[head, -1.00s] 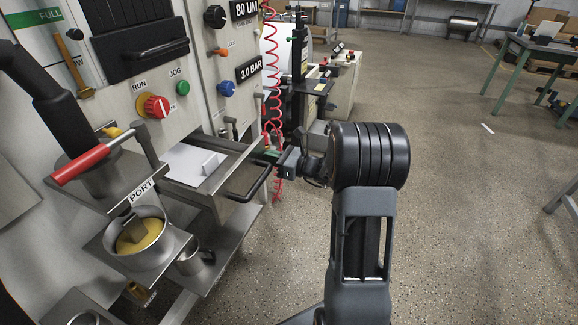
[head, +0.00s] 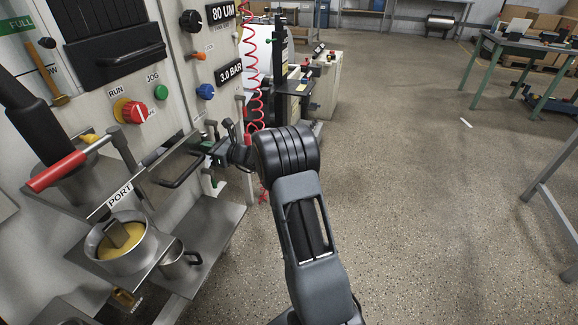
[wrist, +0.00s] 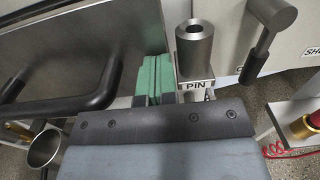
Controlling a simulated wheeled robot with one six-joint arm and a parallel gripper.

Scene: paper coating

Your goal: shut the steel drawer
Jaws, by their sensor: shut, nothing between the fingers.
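The steel drawer (wrist: 75,45) shows in the wrist view as a plain metal front with a black bar handle (wrist: 60,106). In the head view the handle (head: 178,182) stands close to the machine face, and the drawer's inside is not in sight. My gripper (wrist: 152,80) has green fingertips set together, with nothing between them. They are at the right end of the drawer front, beside the handle; whether they touch it I cannot tell. In the head view my gripper (head: 212,150) is partly hidden by my wrist. Whether the front is fully flush is unclear.
A steel post on a PIN block (wrist: 194,50) stands just right of my fingertips. A pot of yellow liquid (head: 122,240) and a steel cup (head: 178,262) are below left. A red coiled hose (head: 252,75) hangs behind.

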